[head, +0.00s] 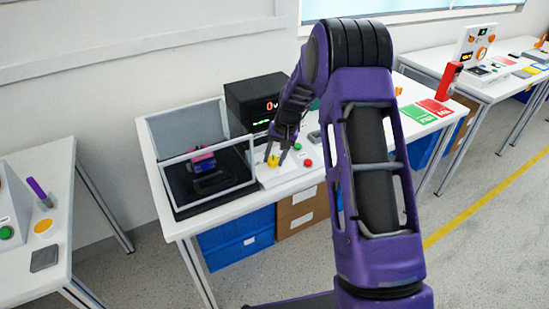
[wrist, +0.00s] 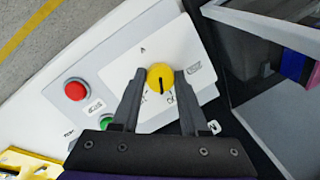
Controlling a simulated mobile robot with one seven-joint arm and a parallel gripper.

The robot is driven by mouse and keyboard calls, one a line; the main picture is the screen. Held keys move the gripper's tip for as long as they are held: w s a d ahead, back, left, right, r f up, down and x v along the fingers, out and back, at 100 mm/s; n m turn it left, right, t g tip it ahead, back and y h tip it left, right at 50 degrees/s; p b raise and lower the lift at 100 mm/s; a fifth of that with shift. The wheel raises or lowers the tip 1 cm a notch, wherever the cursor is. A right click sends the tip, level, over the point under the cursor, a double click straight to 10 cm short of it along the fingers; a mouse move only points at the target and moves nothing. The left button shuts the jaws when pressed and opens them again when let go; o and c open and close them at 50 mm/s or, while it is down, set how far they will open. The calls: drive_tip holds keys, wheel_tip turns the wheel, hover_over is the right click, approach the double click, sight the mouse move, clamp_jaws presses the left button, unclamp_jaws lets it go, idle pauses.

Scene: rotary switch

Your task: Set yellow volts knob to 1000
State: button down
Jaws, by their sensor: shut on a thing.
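The yellow knob (wrist: 160,77) sits on a white panel (wrist: 140,52) in the wrist view. Its black mark runs from the middle toward the lower edge in that view. My gripper (wrist: 157,74) has a finger on each side of the knob and is shut on it. In the head view my gripper (head: 281,152) reaches down to the knob (head: 273,161) from above. The printing around the knob is too small to read and partly hidden by the fingers. The black display box (head: 247,95) behind the panel shows a red 0 with what looks like a V.
On the panel are a red button (wrist: 76,89) and a green button, partly hidden behind a finger. A clear-walled case (head: 208,172) with a dark base stands left of the panel. A red and a green card (head: 418,116) lie farther right on the table.

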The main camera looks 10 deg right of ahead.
drive_tip(key=m, duration=0.4)
drive_tip(key=shift+t+y, duration=0.3)
drive_tip(key=shift+m+t, duration=0.3)
drive_tip(key=shift+m, duration=1.9)
drive_tip(key=shift+c, duration=2.1)
unclamp_jaws()
drive_tip(key=p+v, duration=0.1)
drive_tip(key=v, duration=1.6)
drive_tip(key=shift+s, duration=0.2)
drive_tip(key=shift+d+r, duration=0.1)
drive_tip(key=shift+r, duration=0.05)
